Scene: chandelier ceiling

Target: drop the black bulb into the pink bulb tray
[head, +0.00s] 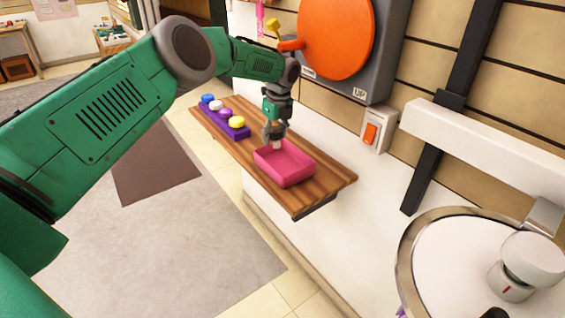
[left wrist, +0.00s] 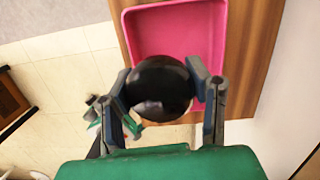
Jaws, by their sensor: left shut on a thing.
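My left gripper (head: 273,134) is above the back left part of the pink bulb tray (head: 290,179), shut on the black bulb. In the left wrist view, the fingers of my left gripper (left wrist: 160,78) close on both sides of the round, glossy black bulb (left wrist: 160,88). The bulb there overlaps the edge of the pink tray (left wrist: 180,18). In the head view a pale piece shows below the fingers, and the dark part of the bulb is hard to make out. The visible part of the tray's inside is empty. My right gripper is not in view.
The tray stands on a wooden wall shelf (head: 325,178). A purple rack (head: 241,134) with blue, white, purple and yellow bulbs is to its left. An orange disc (head: 336,38) on a grey panel and an orange switch (head: 371,133) are on the wall behind.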

